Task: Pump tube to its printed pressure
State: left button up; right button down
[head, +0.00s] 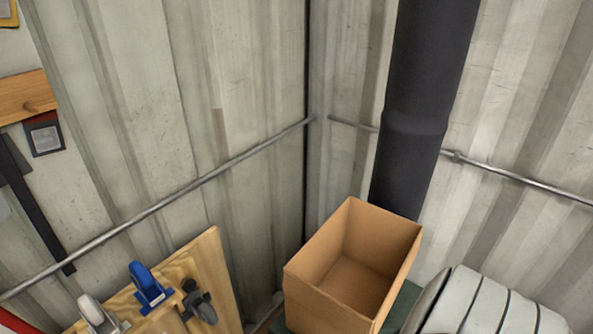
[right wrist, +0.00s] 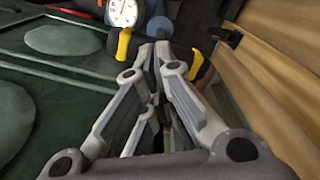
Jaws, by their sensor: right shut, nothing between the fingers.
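In the right wrist view my right gripper (right wrist: 153,52) is shut, with nothing between its fingers. Just beyond its fingertips is a round pressure gauge (right wrist: 123,11) with a white face, cut by the top edge; its reading is too small to make out. Beside it are dark and blue parts with yellow pieces (right wrist: 124,45), perhaps of a pump or tool. I cannot tell whether the fingertips touch any of them. I cannot make out a tube in either view. Neither gripper shows in the head view.
An open, empty-looking cardboard box (head: 352,265) stands in the corner of corrugated walls, by a thick dark pipe (head: 428,75). A plywood board (head: 215,270) bears caster wheels (head: 148,287). Right lies a grey ribbed object (head: 490,305). Wooden planks (right wrist: 275,75) flank my right gripper; a dark green surface (right wrist: 60,85) lies left.

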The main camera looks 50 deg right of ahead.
notch_tip(320, 180, down, 6)
jog(key=b, duration=0.4)
jog(key=shift+r, duration=0.1)
notch_tip(320, 180, up, 6)
jog(key=p, duration=0.6)
jog(key=shift+r+p, duration=0.15)
jog(key=shift+p, duration=0.2)
dwell(0.4)
notch_tip(320, 180, down, 6)
jog(key=b, duration=0.5)
jog(key=shift+r, duration=0.1)
notch_tip(320, 180, up, 6)
jog(key=p, duration=0.6)
jog(key=shift+a+p, duration=0.1)
jog(key=shift+p, duration=0.2)
